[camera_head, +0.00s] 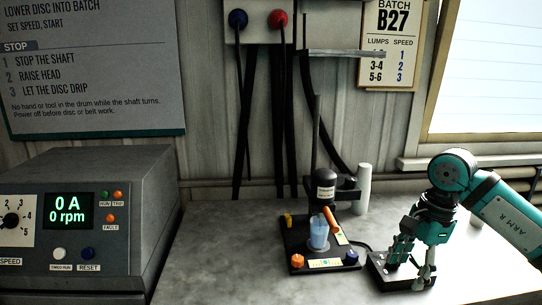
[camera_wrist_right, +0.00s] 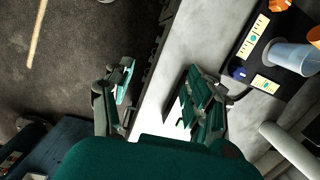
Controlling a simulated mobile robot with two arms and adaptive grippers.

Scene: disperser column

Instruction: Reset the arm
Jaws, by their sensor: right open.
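My right arm (camera_head: 508,219), teal and marked "ARM R", comes in from the right in the head view. My right gripper (camera_head: 415,268) points down at the right part of the bench, with its fingers apart and nothing seen between them. Its spread fingers also show in the right wrist view (camera_wrist_right: 158,88), over the bench edge and the floor. A dark flat item (camera_head: 378,272) shows under and behind the gripper; whether they touch cannot be told. My left gripper is not in view.
A small stirrer stand (camera_head: 322,192) with a blue cup (camera_head: 318,233) on its black base is left of my right gripper. A white cylinder (camera_head: 363,187) stands behind. A grey control box (camera_head: 88,177) reads 0 A, 0 rpm. The bench (camera_head: 215,250) between box and stand is clear.

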